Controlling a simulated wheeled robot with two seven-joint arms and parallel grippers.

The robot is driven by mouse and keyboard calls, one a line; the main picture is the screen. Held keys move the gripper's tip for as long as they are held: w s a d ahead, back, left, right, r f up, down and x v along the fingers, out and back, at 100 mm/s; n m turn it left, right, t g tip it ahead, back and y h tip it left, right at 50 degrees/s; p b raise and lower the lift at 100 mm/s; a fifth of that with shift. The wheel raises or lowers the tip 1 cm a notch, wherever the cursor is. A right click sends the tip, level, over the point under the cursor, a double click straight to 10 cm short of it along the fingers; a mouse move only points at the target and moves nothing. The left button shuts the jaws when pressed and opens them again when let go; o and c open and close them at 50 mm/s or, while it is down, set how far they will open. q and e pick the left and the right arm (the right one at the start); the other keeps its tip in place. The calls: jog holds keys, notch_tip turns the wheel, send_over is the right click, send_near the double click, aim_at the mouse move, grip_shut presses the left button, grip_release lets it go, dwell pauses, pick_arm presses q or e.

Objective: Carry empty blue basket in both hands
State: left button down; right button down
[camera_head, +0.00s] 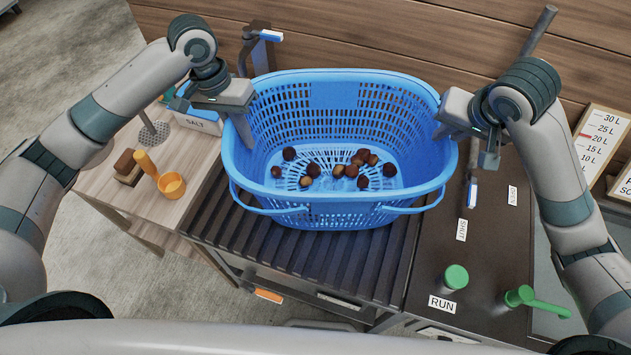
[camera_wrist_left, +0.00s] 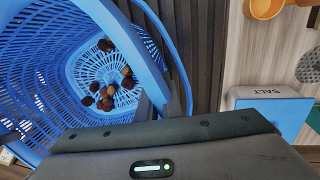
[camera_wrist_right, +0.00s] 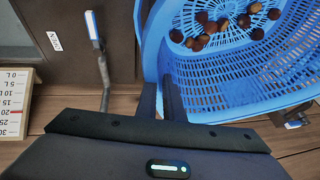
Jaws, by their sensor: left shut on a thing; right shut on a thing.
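The blue basket (camera_head: 340,215) is in the middle of the head view, over a dark slatted surface. It is not empty: several brown chestnuts (camera_head: 350,170) lie on its bottom. My left gripper (camera_head: 243,125) is shut on the basket's left rim, and my right gripper (camera_head: 445,130) is shut on its right rim. The basket also shows in the left wrist view (camera_wrist_left: 45,85) and in the right wrist view (camera_wrist_right: 200,75), with chestnuts inside. Whether the basket's underside touches the slats is hard to tell.
Left, a wooden side table (camera_head: 100,185) holds a yellow ladle (camera_head: 171,185), a brown block (camera_head: 127,167) and a SALT box (camera_head: 196,124). Right, a dark panel has a green RUN button (camera_head: 455,277) and a green lever (camera_head: 535,300). A litre scale board (camera_head: 600,140) stands far right. A wooden wall is behind.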

pick_arm(q)
jog(key=c, duration=1.9)
grip_release()
jog(key=shift+s, duration=0.1)
pick_arm(e)
jog(key=c, duration=1.9)
grip_release()
jog(key=shift+s, duration=0.1)
pick_arm(q)
jog(key=r, duration=0.4)
jog(key=a+r, duration=0.1)
jog(key=r, duration=0.2)
jog(key=a+r, duration=0.1)
jog(key=r, duration=0.3)
jog(key=shift+w+a+r, duration=0.15)
jog(key=shift+w+r, duration=0.15)
jog(key=shift+r, duration=0.05)
pick_arm(e)
jog(key=shift+r, duration=0.1)
jog(key=shift+s+r, duration=0.1)
jog(key=shift+r, duration=0.35)
jog(key=v, duration=1)
jog(key=shift+s+r, duration=0.3)
pick_arm(q)
jog(key=shift+r, duration=0.1)
pick_arm(e)
jog(key=shift+d+r, duration=0.1)
